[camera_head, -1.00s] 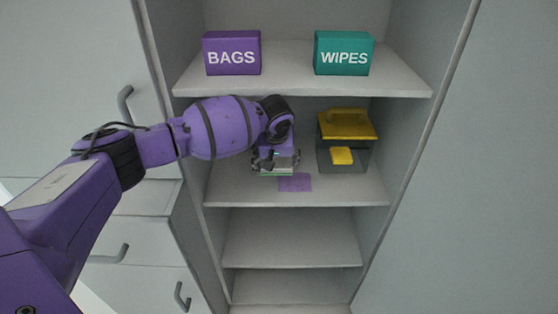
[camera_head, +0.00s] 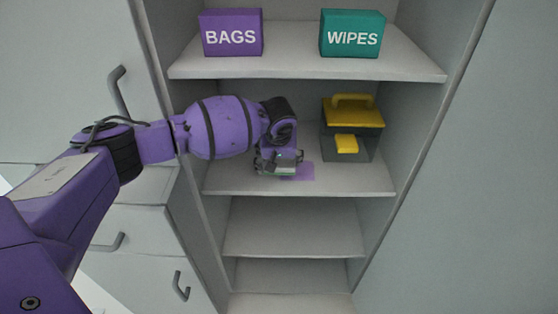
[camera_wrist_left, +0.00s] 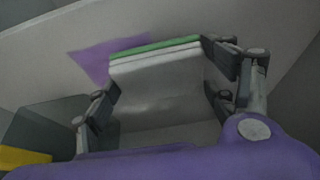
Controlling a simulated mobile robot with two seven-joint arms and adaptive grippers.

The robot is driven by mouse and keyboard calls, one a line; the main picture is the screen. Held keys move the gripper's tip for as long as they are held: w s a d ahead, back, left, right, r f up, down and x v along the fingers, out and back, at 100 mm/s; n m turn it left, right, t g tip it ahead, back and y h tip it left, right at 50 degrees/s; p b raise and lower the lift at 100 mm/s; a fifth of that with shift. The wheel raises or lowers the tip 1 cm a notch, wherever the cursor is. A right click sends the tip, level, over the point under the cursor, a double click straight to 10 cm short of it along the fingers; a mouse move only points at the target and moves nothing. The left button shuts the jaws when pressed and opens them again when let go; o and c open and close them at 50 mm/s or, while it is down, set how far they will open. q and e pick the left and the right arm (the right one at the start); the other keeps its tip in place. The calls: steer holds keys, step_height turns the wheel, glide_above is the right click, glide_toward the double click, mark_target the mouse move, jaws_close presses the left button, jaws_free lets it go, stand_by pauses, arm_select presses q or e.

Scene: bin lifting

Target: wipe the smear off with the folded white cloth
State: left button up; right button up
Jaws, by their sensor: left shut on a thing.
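My left gripper (camera_head: 278,165) reaches into the cabinet over the middle shelf. It is shut on the folded white cloth (camera_wrist_left: 158,85), which has a green stripe along one edge and lies between the two fingers in the left wrist view. The purple smear (camera_head: 304,171) is a flat patch on the middle shelf. It shows just to the right of the gripper in the head view, and beyond the cloth's green edge in the left wrist view (camera_wrist_left: 97,57). Part of the smear is hidden behind the cloth and gripper. I cannot tell whether the cloth touches the shelf. My right gripper is not in view.
A clear bin with a yellow lid (camera_head: 353,113) and a yellow item inside stands right of the smear on the middle shelf (camera_head: 230,182). The BAGS box (camera_head: 231,33) and WIPES box (camera_head: 352,34) stand on the shelf above. Cabinet side walls flank the space.

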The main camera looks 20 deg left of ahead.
arm_select(q)
steer(key=shift+f, duration=0.55)
steer(key=shift+f, duration=0.5)
